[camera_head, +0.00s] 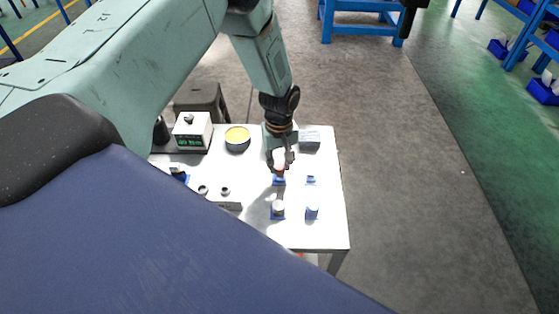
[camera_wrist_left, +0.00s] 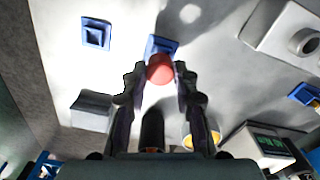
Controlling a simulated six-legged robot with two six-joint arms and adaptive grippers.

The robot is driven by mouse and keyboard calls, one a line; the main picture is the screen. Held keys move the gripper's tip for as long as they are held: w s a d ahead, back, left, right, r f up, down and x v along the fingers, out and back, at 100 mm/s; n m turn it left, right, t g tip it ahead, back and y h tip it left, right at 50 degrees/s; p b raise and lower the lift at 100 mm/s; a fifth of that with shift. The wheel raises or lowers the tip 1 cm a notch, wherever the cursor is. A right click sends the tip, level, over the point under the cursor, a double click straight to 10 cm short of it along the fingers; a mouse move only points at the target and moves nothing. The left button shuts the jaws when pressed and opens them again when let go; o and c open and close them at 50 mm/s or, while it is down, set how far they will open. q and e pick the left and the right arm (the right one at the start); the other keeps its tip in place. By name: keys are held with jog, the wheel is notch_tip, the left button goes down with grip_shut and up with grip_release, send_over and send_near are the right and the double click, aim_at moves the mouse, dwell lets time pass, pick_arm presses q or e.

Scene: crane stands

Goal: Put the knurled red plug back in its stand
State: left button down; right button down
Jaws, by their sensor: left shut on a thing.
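The red plug (camera_wrist_left: 160,68) shows its rounded red end between my left fingertips in the left wrist view. In the head view the red plug (camera_head: 279,168) is a small red patch under the left gripper (camera_head: 281,162). My left gripper (camera_wrist_left: 160,80) is shut on it. A blue stand (camera_wrist_left: 161,44) lies directly behind the plug in the wrist view, partly hidden by it. In the head view the blue stand (camera_head: 278,182) is just below the plug. I cannot tell whether the plug touches or sits in the stand. The right gripper is not in view.

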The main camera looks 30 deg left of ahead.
aim_at(280, 166)
pick_arm(q)
jog(key=shift+f, duration=0.15)
dwell(0.3)
jog(key=shift+f+b, duration=0.7)
jog(key=shift+f, duration=0.15)
jog(key=c, duration=1)
grip_release()
jog(key=shift+o, duration=0.2)
jog(key=shift+r, duration=0.1)
jog(key=shift+r+p, duration=2.45)
jog(key=shift+r, duration=0.1)
jog(key=shift+f, duration=0.1)
